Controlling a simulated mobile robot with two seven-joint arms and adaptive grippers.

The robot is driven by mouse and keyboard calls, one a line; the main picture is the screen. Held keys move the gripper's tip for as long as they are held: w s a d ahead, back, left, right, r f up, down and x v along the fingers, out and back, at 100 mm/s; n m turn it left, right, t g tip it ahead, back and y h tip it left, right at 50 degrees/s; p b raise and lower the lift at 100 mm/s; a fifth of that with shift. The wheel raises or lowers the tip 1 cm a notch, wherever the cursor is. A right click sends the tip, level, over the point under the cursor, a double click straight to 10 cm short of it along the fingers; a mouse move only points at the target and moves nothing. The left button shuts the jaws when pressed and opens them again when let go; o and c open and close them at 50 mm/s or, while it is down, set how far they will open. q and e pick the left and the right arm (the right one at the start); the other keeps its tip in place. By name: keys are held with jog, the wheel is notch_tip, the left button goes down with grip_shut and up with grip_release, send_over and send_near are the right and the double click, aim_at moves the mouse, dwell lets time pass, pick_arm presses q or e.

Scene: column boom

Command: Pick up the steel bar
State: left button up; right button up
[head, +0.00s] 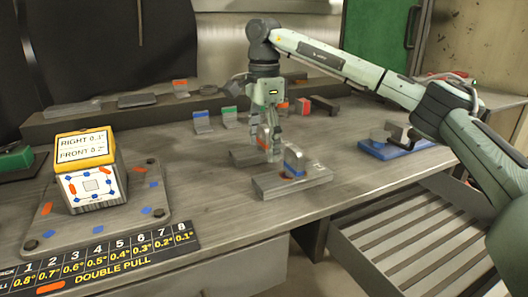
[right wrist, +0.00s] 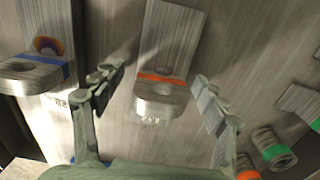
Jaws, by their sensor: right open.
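My right gripper (head: 270,150) points down over the middle of the bench with its jaws open. In the right wrist view its two fingers (right wrist: 158,88) stand apart on either side of a grey steel bar (right wrist: 172,45). This bar has an orange band and a rounded end with a hole. Bar and fingers appear apart, with nothing gripped. In the head view the gripper largely hides that spot. A steel piece with a blue band (head: 294,181) lies just to the right of the fingers; a blue-banded piece also shows in the right wrist view (right wrist: 32,76). My left gripper is out of view.
Several banded steel pieces, one with a blue band (head: 202,122), stand along the back. A yellow-topped block (head: 86,148) sits on a plate at left. A blue-based fixture (head: 395,150) is at right. The front middle of the bench is clear; an open slatted drawer (head: 410,240) lies below.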

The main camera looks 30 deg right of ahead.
aim_at(263, 129)
jog(key=shift+c, duration=0.2)
jog(key=shift+r, duration=0.1)
jog(key=c, duration=1.6)
jog(key=shift+r, duration=0.15)
jog(key=shift+w+r, duration=0.1)
jog(key=shift+r, duration=1.3)
jog(key=a+r, duration=0.3)
jog(key=a, duration=0.1)
jog(key=s+a+r+p, duration=0.1)
jog(key=a+r, duration=0.1)
jog(key=a, duration=0.1)
jog(key=a+r, duration=0.3)
jog(key=a, duration=0.1)
jog(key=shift+s+a+r, duration=0.15)
jog(key=shift+a+r, duration=0.15)
jog(key=shift+r, duration=0.05)
